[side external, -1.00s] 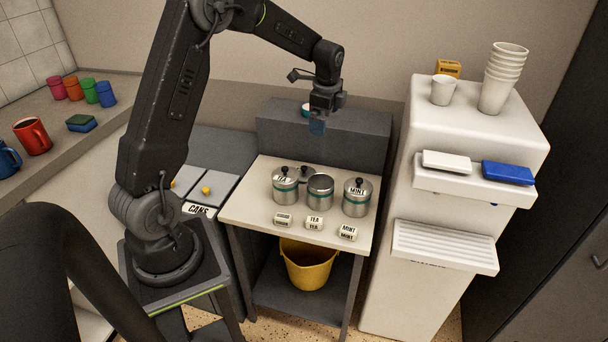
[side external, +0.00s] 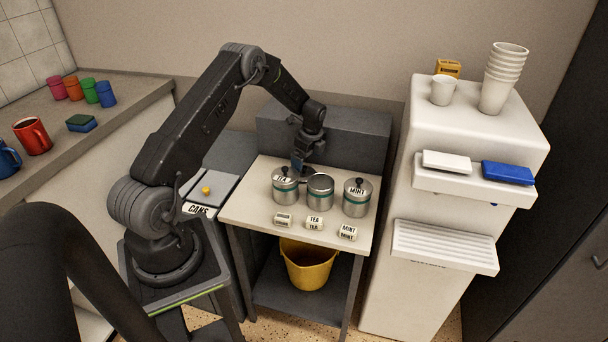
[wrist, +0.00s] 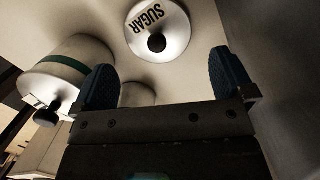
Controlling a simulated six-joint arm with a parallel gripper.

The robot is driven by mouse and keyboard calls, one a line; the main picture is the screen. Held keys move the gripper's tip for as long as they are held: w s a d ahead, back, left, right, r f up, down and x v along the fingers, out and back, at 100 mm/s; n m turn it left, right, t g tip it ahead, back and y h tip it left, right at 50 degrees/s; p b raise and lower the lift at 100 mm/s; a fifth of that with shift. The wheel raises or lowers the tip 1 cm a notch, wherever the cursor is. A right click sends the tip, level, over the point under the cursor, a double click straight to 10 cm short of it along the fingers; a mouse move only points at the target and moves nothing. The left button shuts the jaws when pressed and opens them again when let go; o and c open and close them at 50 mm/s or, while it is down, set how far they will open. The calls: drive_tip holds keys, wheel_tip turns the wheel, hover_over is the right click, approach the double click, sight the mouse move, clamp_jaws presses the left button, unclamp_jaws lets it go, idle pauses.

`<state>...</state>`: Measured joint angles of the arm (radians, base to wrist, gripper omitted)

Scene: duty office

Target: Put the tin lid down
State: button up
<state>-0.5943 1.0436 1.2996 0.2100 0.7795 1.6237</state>
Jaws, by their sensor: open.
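The tin lid, round and pale, marked SUGAR with a black knob (wrist: 158,28), shows face-on in the wrist view. It lies on the table top (side external: 243,205) behind the tins; in the side view my gripper and the tins hide it. The open tin (side external: 320,190) stands lidless in the middle of the row, with a green band. My gripper (side external: 302,168) points down low behind the row. In the wrist view its two blue fingers (wrist: 165,80) are wide apart with nothing between them, and the lid is beyond their tips.
A lidded TEA tin (side external: 285,187) and a lidded MINT tin (side external: 357,198) flank the open tin. Several label blocks (side external: 314,223) lie in front. A grey raised block (side external: 355,133) stands close behind my gripper. A white dispenser (side external: 440,190) stands right.

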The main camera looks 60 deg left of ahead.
sight(305, 167)
drive_tip(key=shift+s+a+f, duration=0.1)
drive_tip(key=shift+a+f, duration=0.05)
drive_tip(key=shift+f, duration=0.75)
drive_tip(key=shift+s+a+f, duration=0.1)
drive_tip(key=shift+s+f, duration=0.05)
drive_tip(key=shift+f, duration=0.7)
drive_tip(key=shift+s+a+f, duration=0.1)
drive_tip(key=shift+a+f, duration=0.05)
drive_tip(key=shift+f, duration=0.75)
drive_tip(key=shift+c, duration=0.3)
drive_tip(key=c, duration=0.7)
drive_tip(key=shift+r, duration=0.2)
